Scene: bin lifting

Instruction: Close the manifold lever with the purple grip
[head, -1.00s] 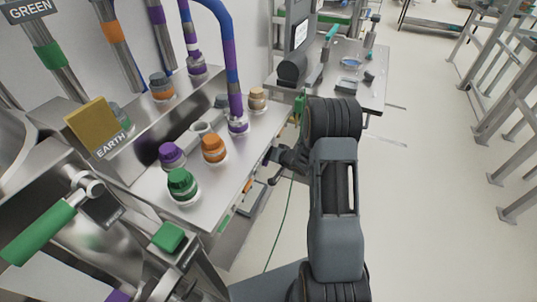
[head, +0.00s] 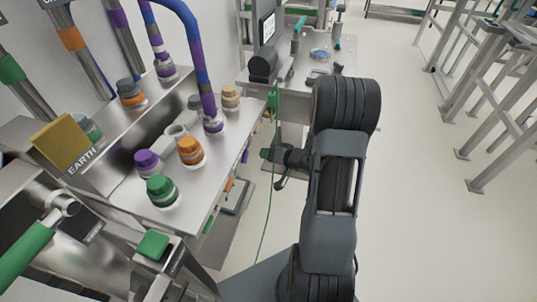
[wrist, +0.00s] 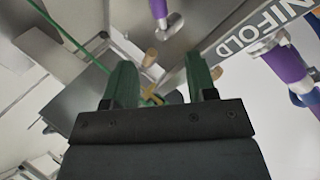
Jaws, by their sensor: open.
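My gripper (head: 270,154) is beside the bench's front edge in the head view, mostly hidden by its wrist. In the wrist view its two green fingers (wrist: 160,82) stand apart with nothing held between them. In the wrist view a purple cylinder with a metal end (wrist: 160,10) is at the top. A larger purple piece (wrist: 286,66) is at the right, below a strip lettered "NIFOLD" (wrist: 240,38). I cannot tell which, if either, is the lever's grip. In the head view a small purple patch (head: 245,157) shows at the bench's front edge, apart from my gripper.
The steel bench (head: 215,172) carries a purple cap (head: 148,161), an orange cap (head: 190,150) and a green cap (head: 161,190). A purple-and-blue pipe (head: 203,75) rises behind them. A second table (head: 315,75) stands farther back. The floor at right is open up to metal frames.

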